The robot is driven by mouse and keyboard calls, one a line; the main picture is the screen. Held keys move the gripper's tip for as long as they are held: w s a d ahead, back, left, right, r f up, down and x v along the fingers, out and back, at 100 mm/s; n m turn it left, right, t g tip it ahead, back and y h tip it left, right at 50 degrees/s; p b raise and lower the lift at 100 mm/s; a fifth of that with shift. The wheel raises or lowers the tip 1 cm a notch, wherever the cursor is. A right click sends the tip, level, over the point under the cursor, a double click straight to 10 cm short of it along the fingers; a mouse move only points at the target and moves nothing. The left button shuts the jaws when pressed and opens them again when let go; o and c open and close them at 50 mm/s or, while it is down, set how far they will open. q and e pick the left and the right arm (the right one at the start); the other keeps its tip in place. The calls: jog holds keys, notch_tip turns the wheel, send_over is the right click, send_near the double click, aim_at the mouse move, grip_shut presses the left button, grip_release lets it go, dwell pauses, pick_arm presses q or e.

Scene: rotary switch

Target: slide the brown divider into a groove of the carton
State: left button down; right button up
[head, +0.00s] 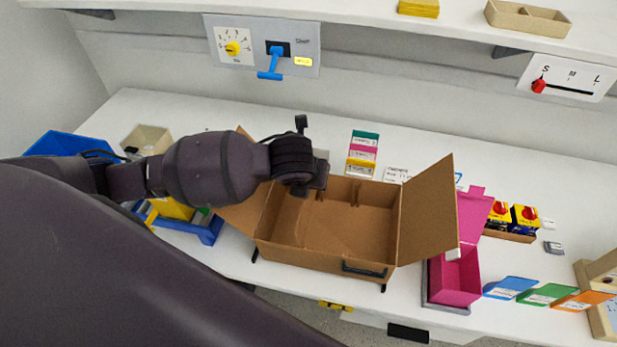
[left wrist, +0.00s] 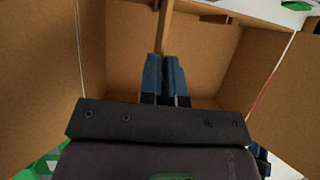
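The open brown carton (head: 320,262) stands on the white table with its flaps spread; its inside also fills much of the left wrist view (left wrist: 120,50). Short ridges (head: 357,190) show on its far inner wall. My left gripper (head: 308,188) is over the carton's far left part, pointing down into it. In the left wrist view its two blue fingers (left wrist: 164,75) are close together. A thin brown strip, apparently the divider seen edge-on (left wrist: 164,30), runs from the fingertips toward the far wall. Whether it sits in a groove is hard to tell. My right gripper is out of view.
A pink box (head: 454,278) stands close right of the carton, with colored cards (head: 548,294) beyond it. Small stacked boxes (head: 362,153) stand behind the carton. A blue bin (head: 70,145) is at the left. A shelf (head: 350,15) overhangs the back.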

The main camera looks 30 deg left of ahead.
pick_arm(q)
jog(key=shift+w+d+t, duration=0.2)
jog(key=shift+d+t, duration=0.1)
dwell(0.4)
dwell(0.5)
jog(key=shift+w+d+g+y, duration=0.15)
jog(key=shift+g+y, duration=0.25)
jog(key=shift+f+b, duration=0.9)
jog(key=shift+f, duration=1.55)
jog(key=c, duration=1.2)
grip_release()
jog(key=shift+f, duration=0.1)
jog(key=shift+c, duration=0.2)
